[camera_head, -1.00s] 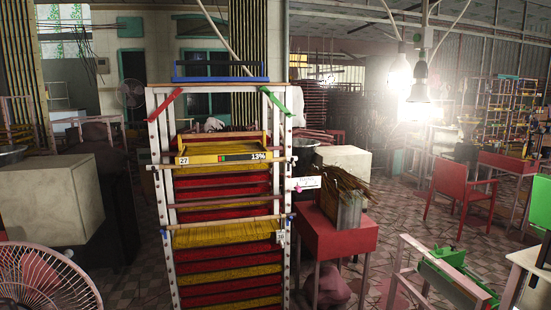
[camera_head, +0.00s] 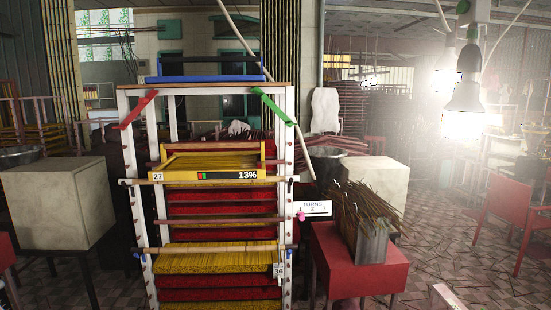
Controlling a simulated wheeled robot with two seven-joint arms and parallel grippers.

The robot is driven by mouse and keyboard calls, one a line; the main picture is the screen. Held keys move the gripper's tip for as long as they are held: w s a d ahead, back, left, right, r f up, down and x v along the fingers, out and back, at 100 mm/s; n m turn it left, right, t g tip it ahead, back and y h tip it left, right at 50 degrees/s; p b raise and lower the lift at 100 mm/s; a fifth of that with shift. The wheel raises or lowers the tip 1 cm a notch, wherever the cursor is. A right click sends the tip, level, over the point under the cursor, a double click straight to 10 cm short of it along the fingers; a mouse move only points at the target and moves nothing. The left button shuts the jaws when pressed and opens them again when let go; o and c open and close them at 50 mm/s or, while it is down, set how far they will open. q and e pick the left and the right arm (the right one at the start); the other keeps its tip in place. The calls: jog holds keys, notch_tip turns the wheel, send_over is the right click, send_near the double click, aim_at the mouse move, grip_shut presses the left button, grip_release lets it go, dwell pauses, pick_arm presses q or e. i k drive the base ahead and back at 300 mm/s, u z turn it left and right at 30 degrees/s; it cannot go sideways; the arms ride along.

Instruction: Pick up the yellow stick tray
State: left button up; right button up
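A yellow tray (camera_head: 188,177) holding yellow sticks sits near the top of a white slatted rack (camera_head: 134,160). Its front bar carries the number 27, a small coloured strip and "13%". A second layer of yellow sticks (camera_head: 205,262) lies lower in the rack, behind a pale wooden bar and near a tag reading 36. Layers of red sticks (camera_head: 220,211) fill the levels between and below them. Neither of my grippers is in view.
A blue and black tray frame (camera_head: 205,78) rests on top of the rack. A red table (camera_head: 355,263) with a metal bin of brown sticks (camera_head: 372,243) stands to the right. A pale block (camera_head: 58,203) stands left. Tiled floor (camera_head: 455,258) shows at right.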

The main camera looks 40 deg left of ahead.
aim_at(229, 165)
jog(key=u, duration=0.4)
jog(key=i, duration=1.45)
jog(key=u, duration=1.05)
